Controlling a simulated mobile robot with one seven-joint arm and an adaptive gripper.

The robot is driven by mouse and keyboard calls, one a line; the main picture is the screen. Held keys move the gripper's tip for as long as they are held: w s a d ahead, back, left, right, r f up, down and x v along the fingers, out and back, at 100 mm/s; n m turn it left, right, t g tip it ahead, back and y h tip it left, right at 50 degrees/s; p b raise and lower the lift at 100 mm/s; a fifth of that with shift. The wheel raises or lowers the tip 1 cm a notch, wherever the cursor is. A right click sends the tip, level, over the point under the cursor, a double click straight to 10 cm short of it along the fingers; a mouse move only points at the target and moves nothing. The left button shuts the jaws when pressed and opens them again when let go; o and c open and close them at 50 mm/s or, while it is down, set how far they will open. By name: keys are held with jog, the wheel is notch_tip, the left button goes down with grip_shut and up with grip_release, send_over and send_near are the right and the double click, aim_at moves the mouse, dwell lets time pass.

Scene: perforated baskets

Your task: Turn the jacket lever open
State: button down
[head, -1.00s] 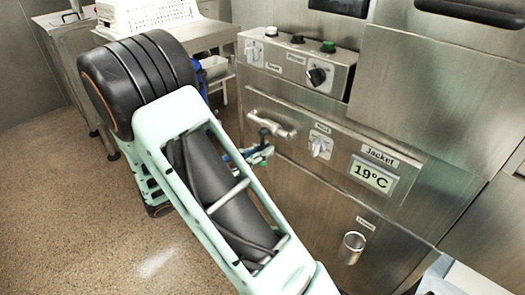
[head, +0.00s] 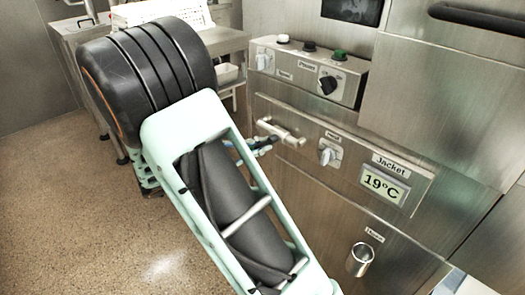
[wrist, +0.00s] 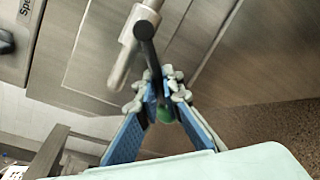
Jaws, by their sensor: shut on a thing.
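The jacket lever is a dark rod (wrist: 146,48) on a pale metal pipe fitting (wrist: 140,27) in the wrist view. In the head view the fitting (head: 281,132) sticks out from the steel front, left of the Jacket display (head: 382,185). My gripper (wrist: 155,88) has its blue, pale-tipped fingers closed around the rod, near a green knob (wrist: 165,115) between them. In the head view my gripper (head: 260,147) is small and partly hidden behind my arm, just below and left of the fitting.
A control box (head: 308,68) with knobs and buttons sits above the lever. A steel table (head: 205,45) stands behind my arm. The floor (head: 60,220) at left is clear.

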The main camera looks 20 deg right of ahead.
jog(key=shift+w+a+r+m, duration=0.15)
jog(key=shift+w+r+m, duration=0.1)
jog(key=shift+m, duration=0.35)
jog(key=c, duration=2.1)
grip_release()
